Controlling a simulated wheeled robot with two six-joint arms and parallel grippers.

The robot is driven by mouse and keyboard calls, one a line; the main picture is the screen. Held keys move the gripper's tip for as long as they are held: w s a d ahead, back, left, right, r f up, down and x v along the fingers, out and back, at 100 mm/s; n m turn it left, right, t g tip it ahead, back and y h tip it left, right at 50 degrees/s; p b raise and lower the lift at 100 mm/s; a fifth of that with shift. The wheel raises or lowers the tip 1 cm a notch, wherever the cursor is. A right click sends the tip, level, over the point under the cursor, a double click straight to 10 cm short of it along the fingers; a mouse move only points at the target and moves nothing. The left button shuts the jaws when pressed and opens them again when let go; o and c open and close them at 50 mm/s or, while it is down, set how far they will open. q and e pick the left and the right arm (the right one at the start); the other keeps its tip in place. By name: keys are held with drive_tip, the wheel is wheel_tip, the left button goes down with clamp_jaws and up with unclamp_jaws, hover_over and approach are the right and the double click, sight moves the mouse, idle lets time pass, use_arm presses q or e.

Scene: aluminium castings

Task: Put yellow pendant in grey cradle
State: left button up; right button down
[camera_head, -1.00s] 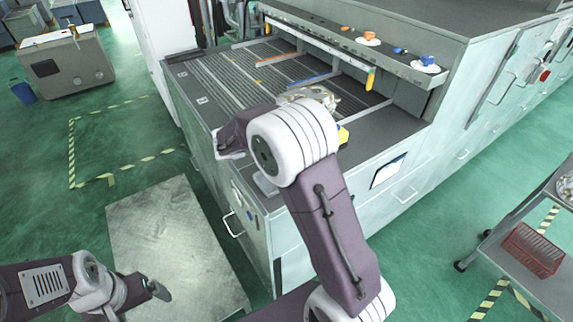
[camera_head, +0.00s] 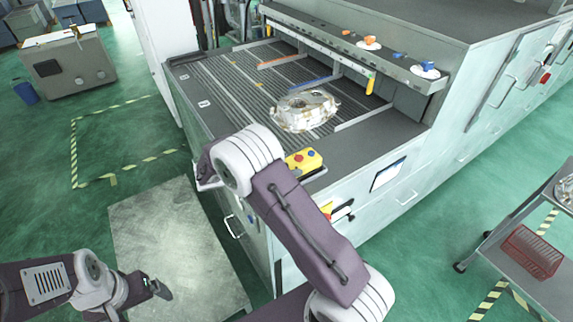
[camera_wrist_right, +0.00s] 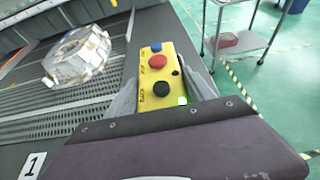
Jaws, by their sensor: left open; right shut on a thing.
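The yellow pendant (camera_head: 303,161) shows in the head view at the front edge of the casting bench. In the right wrist view the pendant (camera_wrist_right: 157,72) has blue, red and black buttons and a lit green spot. My right gripper (camera_wrist_right: 160,82) is shut on it, one grey finger along each side. In the head view my right arm hides that gripper. Whether the pendant touches the bench cannot be told. My left gripper (camera_head: 157,289) is open and empty at the lower left, apart from the bench. I cannot make out the grey cradle for certain in either view.
An aluminium casting (camera_head: 304,108) lies on the ribbed bench top (camera_head: 225,98) behind the pendant; it also shows in the wrist view (camera_wrist_right: 78,55). A rail (camera_head: 345,45) spans the back. A trolley with a red basket (camera_head: 530,250) stands at the right.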

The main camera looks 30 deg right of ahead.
drive_tip(key=shift+f, duration=0.1)
drive_tip(key=shift+c, duration=1.9)
unclamp_jaws()
drive_tip(key=shift+a+r, duration=0.2)
drive_tip(key=b+v, duration=0.2)
drive_tip(key=v, duration=0.9)
drive_tip(key=shift+a+r, duration=0.2)
drive_tip(key=shift+a, duration=0.05)
drive_tip(key=shift+s, duration=0.15)
